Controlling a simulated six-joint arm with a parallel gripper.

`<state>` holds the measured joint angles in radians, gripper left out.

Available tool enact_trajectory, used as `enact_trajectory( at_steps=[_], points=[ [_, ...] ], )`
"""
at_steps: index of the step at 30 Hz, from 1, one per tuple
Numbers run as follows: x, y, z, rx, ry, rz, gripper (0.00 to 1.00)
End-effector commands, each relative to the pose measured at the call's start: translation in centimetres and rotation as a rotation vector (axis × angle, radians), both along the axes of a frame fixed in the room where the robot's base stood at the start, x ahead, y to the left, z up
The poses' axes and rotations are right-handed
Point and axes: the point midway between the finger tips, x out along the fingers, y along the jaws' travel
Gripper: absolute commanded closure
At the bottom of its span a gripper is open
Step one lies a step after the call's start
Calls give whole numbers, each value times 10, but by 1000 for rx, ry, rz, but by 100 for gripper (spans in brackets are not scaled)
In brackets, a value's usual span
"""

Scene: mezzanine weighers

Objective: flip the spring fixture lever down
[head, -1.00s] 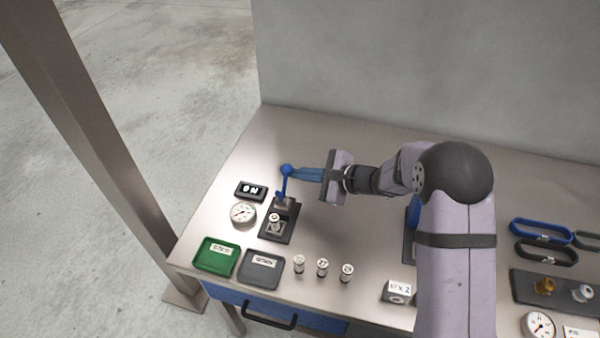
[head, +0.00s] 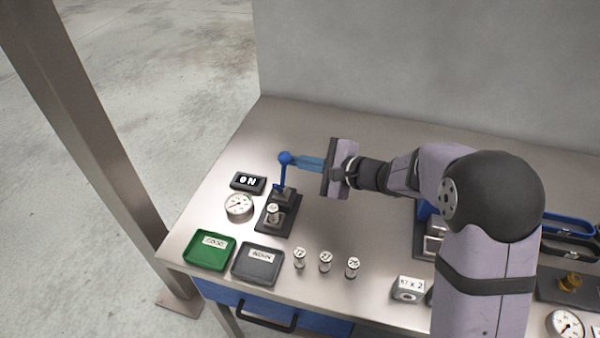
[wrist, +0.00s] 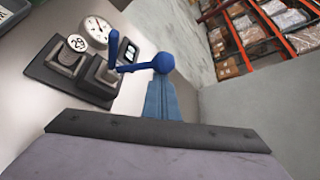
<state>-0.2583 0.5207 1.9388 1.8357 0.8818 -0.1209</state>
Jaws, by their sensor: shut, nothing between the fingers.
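The spring fixture (head: 278,212) is a dark base on the bench at the left. Its blue lever (head: 283,175) stands upright with a round knob (head: 285,158) on top. A small numbered spring piece (head: 273,214) sits in the fixture's front part. In the wrist view the lever (wrist: 131,67) and its knob (wrist: 163,62) show just beyond my fingers. My gripper (head: 297,162) has blue fingers, shut with nothing between them. Its tips are at the knob's right side, touching or nearly so. The fingers (wrist: 164,92) partly overlap the knob's near side in the wrist view.
A green tray (head: 209,250) and grey tray (head: 257,264) lie in front. Several numbered springs (head: 325,262) stand to the right. The bench behind the fixture is clear.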

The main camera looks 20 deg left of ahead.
Motion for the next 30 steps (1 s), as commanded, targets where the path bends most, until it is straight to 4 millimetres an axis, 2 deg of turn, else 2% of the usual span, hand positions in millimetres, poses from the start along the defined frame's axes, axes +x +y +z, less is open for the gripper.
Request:
enact_trajectory(
  at_steps=[1, 30],
  points=[
    [-2, 1, -8, 3, -30, 3, 100],
    [-38, 0, 3, 2, -506, 2, 100]
  ],
)
